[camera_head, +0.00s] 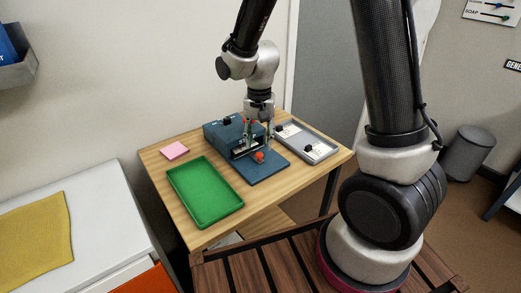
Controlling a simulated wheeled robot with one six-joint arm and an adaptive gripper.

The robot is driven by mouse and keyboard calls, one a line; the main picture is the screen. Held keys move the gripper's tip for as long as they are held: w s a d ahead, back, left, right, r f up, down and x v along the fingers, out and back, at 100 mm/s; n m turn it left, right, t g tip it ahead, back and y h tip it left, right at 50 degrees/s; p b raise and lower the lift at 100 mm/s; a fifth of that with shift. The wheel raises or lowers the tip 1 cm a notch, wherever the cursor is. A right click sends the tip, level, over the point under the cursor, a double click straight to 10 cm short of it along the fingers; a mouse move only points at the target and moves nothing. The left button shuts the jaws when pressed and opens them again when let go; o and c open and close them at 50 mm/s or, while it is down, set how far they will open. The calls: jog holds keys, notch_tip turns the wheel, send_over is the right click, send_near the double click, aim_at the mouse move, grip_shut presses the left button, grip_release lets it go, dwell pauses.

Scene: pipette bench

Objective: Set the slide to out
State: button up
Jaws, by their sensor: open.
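My gripper (258,138) points down over the blue device (217,134) on the wooden table. Its fingers are apart, and I see nothing held between them. The device has a raised box with a black knob on top, a pale-edged opening in its front, and a flat blue base plate (266,174). A red knob (259,156) shows just below my fingers, at the front of the device. I cannot tell whether my fingers touch it. Which part is the slide, and its setting, are too small to tell. My gripper hides part of the device.
A green tray (185,176) lies at the front left of the table, and a pink pad (175,151) lies behind it. A grey tray (322,157) with black knobs and white labels is at the right. A white cabinet (118,233) with a yellow cloth (36,232) stands left.

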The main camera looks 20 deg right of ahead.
aim_at(259, 154)
jog(key=shift+f, duration=2.25)
grip_shut()
